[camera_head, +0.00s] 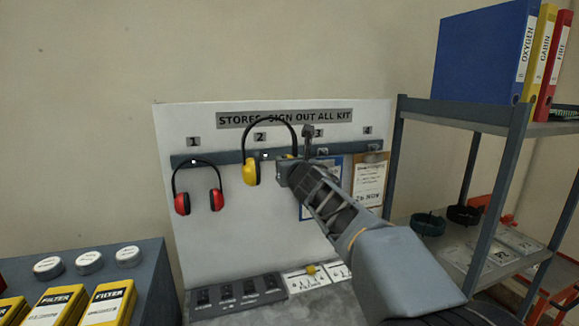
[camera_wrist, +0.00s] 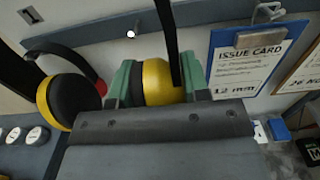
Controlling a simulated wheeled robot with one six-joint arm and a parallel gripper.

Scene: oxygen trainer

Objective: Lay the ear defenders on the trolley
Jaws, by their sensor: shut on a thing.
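My gripper (camera_head: 287,168) is shut on one cup of the yellow ear defenders (camera_head: 251,172), in front of the board. In the wrist view, the green fingertips (camera_wrist: 156,85) sit either side of that yellow cup (camera_wrist: 160,82); the other cup (camera_wrist: 68,103) hangs free at the left with its dark cushion showing. The black headband arches above the peg rail, higher than the peg under label 2. My gripper partly hides the held cup in the head view. A red pair of ear defenders (camera_head: 199,201) hangs under label 1. I cannot identify a trolley with certainty.
The board (camera_head: 230,245) stands behind my gripper, with an issue card (camera_wrist: 247,62) beside the held cup. A dark shelf unit (camera_head: 466,115) with binders stands at the right. Yellow filter boxes (camera_head: 108,303) and round tins sit on a blue-grey surface at lower left.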

